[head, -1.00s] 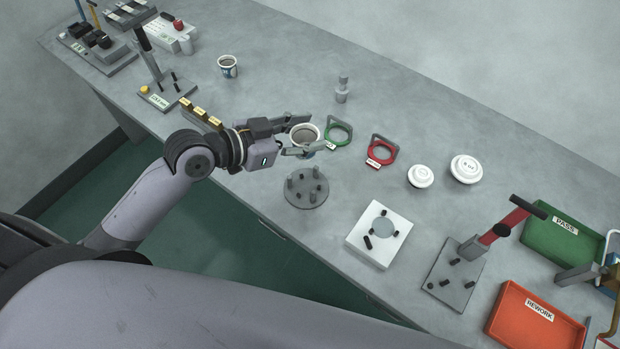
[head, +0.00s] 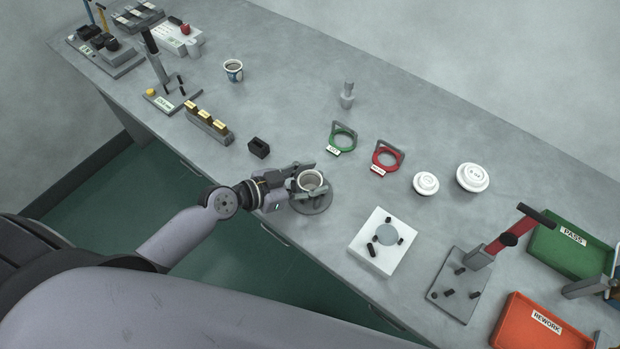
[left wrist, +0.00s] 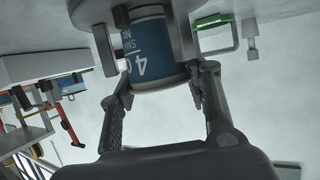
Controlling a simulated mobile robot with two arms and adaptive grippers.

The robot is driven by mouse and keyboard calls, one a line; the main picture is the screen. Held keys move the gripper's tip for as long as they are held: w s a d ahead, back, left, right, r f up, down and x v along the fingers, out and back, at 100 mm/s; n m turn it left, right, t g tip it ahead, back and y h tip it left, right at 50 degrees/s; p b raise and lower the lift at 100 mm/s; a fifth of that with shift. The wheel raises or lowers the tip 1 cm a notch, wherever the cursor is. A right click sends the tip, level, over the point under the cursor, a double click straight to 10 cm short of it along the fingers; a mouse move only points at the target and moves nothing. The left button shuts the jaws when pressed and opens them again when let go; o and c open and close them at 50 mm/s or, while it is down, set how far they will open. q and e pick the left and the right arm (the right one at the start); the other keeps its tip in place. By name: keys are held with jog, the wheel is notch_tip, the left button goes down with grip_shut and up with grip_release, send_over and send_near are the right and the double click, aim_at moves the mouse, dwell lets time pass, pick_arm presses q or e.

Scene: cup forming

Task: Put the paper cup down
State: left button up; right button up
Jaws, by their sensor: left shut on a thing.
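The paper cup (head: 311,181) is white-rimmed and open at the top in the head view, standing over the round grey plate (head: 322,207). In the left wrist view, which is upside down, the cup (left wrist: 160,60) shows a blue band with white lettering. It is among the pegs of the plate (left wrist: 90,12); I cannot tell whether its bottom touches the plate. My left gripper (head: 314,178) is shut on the cup, with a finger on each side in the left wrist view (left wrist: 161,85). My right gripper is out of view.
A white block with pegs (head: 365,255) stands right of the plate. Green (head: 343,142) and red (head: 387,161) ring tools lie behind, with two white lids (head: 426,184). A black block (head: 259,148) is left. Another cup (head: 233,71) stands farther back.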

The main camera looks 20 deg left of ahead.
pick_arm(q)
jog(key=shift+f, duration=0.15)
jog(key=o, duration=0.8)
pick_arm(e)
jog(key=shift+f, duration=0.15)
